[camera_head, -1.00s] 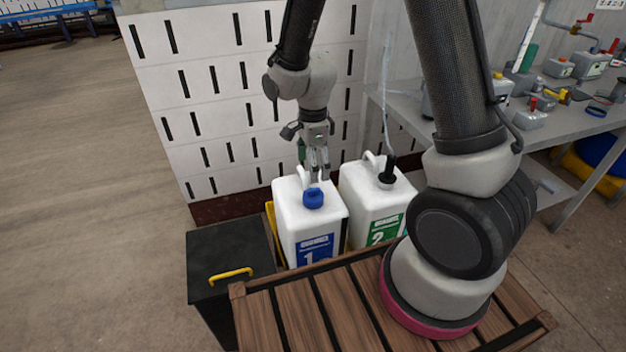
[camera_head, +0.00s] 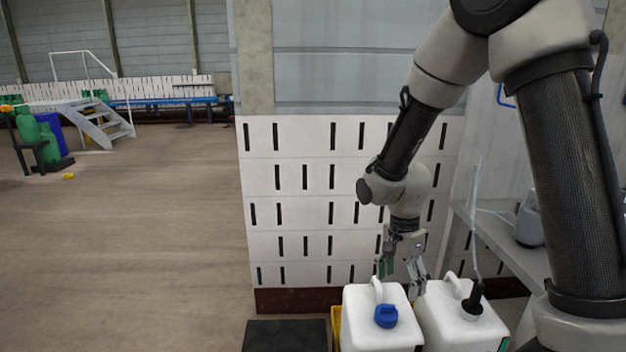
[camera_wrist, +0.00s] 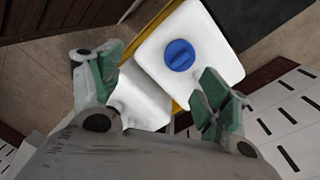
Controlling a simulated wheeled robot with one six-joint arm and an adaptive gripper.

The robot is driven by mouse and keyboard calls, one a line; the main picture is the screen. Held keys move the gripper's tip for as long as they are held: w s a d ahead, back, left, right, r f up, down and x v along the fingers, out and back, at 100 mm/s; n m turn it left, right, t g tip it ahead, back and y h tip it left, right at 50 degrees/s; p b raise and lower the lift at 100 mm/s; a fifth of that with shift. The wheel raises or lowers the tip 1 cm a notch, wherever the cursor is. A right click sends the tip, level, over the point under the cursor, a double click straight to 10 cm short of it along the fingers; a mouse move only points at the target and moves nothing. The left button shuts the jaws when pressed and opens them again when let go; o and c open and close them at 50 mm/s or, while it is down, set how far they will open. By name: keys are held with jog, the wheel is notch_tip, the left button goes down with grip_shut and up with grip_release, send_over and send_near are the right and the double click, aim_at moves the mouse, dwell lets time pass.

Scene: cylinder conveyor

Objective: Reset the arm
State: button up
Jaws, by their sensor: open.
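My gripper (camera_head: 400,272) is open and empty in the head view, pointing down just above and behind the two white canisters. The left canister (camera_head: 362,307) has a blue cap (camera_head: 386,316) and a moulded handle. The right canister (camera_head: 455,322) has a black spout fitting (camera_head: 474,297) with a clear tube rising from it. In the wrist view, my open gripper (camera_wrist: 160,85) shows green finger pads spread apart. The blue-capped canister (camera_wrist: 215,62) lies beyond the fingers, with its blue cap (camera_wrist: 180,54) clear of them. The canisters' fronts are cut off in the head view.
A white slotted wall (camera_head: 310,215) stands close behind the canisters. A grey workbench (camera_head: 495,235) is at the right. A dark box (camera_head: 285,336) stands left of the canisters. Open floor (camera_head: 120,250) spreads at the left, with steps (camera_head: 105,125) far off.

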jog(key=s+d+r+n+t, duration=0.2)
jog(key=s+d+r+n, duration=0.4)
jog(key=r, duration=0.6)
jog(key=s+d+r+n+t, duration=0.3)
jog(key=s+d+r+n, duration=0.3)
jog(key=s+d+r, duration=0.2)
notch_tip(320, 180, up, 4)
jog(key=shift+s+f+t, duration=0.1)
jog(key=shift+s+t, duration=0.2)
jog(key=shift+s, duration=0.85)
